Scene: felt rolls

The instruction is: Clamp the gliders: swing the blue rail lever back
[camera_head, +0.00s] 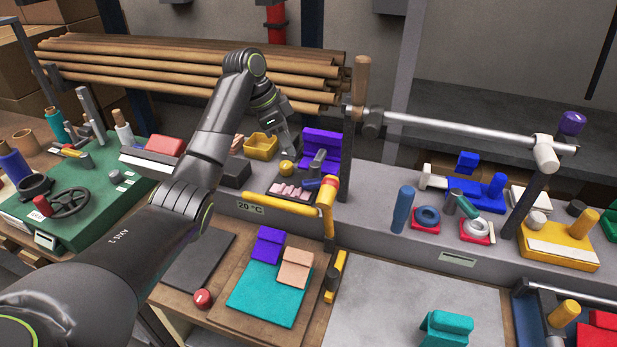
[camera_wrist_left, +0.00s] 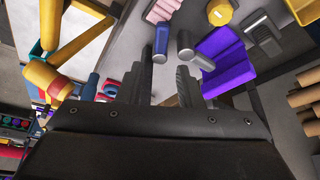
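A short dark-blue lever handle (camera_head: 311,184) lies beside a pink ribbed piece (camera_head: 288,191) on a dark plate on the grey ledge. In the left wrist view the blue handle (camera_wrist_left: 161,38) is ahead of my left gripper (camera_wrist_left: 164,85), between the lines of its two fingers, and not gripped. A grey handle (camera_wrist_left: 189,46) is just to its right. My left gripper (camera_head: 284,142) shows in the head view above the plate, behind a yellow knob (camera_head: 286,168). Its fingers are apart and empty. Which parts are the gliders is unclear. My right gripper is not in view.
A purple block (camera_head: 322,142) stands right of the gripper, by a dark post. Cardboard tubes (camera_head: 180,60) lie behind. A teal mat (camera_head: 268,294) with purple and tan blocks is below.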

